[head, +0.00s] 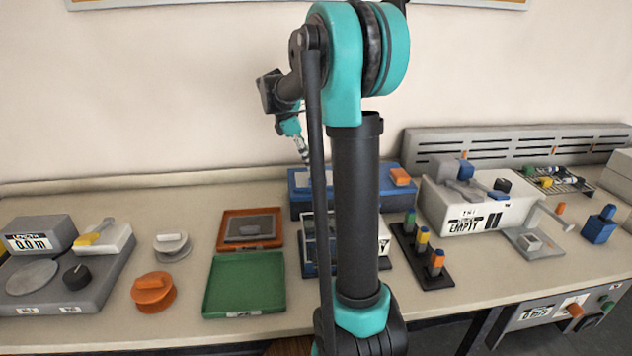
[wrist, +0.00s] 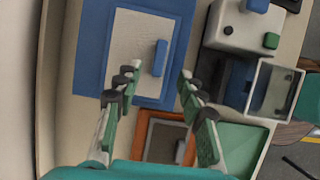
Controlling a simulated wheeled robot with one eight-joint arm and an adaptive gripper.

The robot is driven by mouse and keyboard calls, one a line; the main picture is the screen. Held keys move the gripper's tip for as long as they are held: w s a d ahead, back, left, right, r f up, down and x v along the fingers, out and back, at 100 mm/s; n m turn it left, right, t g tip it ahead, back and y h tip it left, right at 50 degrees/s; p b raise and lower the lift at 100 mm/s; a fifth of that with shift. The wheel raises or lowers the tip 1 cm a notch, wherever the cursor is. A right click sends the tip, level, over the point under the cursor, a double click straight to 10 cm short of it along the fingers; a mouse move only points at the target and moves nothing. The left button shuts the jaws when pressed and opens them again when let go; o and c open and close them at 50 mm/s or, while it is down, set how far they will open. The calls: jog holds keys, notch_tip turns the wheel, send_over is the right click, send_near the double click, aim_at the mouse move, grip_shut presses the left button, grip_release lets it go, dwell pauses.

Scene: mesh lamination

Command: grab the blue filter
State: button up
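The blue filter looks like a pale mesh panel (wrist: 130,45) with a small upright blue handle (wrist: 160,58), lying in a blue tray (wrist: 88,70) in the wrist view. In the head view the blue tray (head: 300,207) is at the back middle, partly hidden by my arm; the pale panel (head: 316,178) shows on it. My gripper (wrist: 159,76) is open and empty, its fingers on either side of the line to the blue handle, which appears just beyond the fingertips. In the head view my gripper (head: 305,158) hangs over the blue tray. Contact with the handle cannot be told.
An orange tray (head: 222,232) with a grey-handled mesh and a green tray (head: 245,285) lie in front of the blue tray. A clear-walled box (wrist: 265,88) and a white machine (wrist: 228,28) stand close by on the right in the wrist view. The wall is behind.

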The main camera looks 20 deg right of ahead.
aim_at(315, 178)
jog(key=shift+x, duration=3.55)
jog(key=shift+a, duration=0.1)
grip_shut()
